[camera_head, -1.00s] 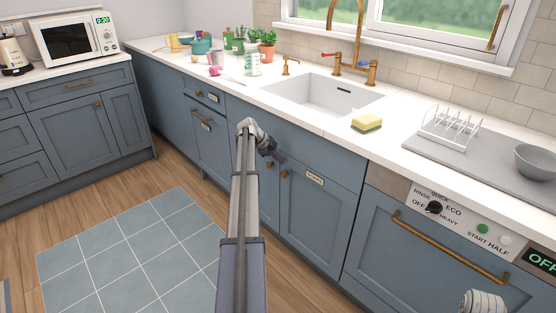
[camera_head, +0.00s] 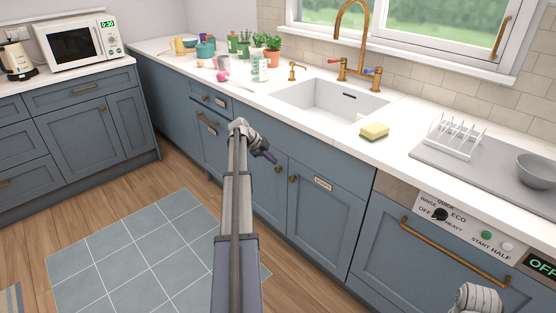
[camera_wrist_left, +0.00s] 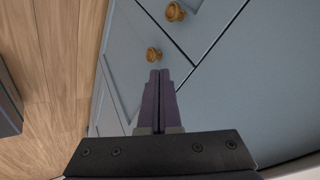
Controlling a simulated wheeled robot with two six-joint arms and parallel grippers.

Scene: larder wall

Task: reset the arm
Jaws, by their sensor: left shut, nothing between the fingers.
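My left arm reaches in from the bottom of the head view, and its gripper (camera_head: 268,156) is in front of the blue cabinet doors below the sink. In the left wrist view the two fingers (camera_wrist_left: 159,76) are pressed together with nothing between them. They point toward a blue cabinet front with two brass knobs, one near the fingertips (camera_wrist_left: 153,54) and one higher up (camera_wrist_left: 175,12). I cannot tell whether the fingers touch the cabinet. Of my right arm only a pale ribbed part shows at the bottom right of the head view; its gripper is out of view.
The counter holds a sink (camera_head: 330,103), a yellow sponge (camera_head: 374,131), a dish rack (camera_head: 454,138) and a grey bowl (camera_head: 537,170). A dishwasher (camera_head: 425,262) with a brass handle is at the right. A microwave (camera_head: 77,41) stands far left. The floor mat (camera_head: 140,250) is clear.

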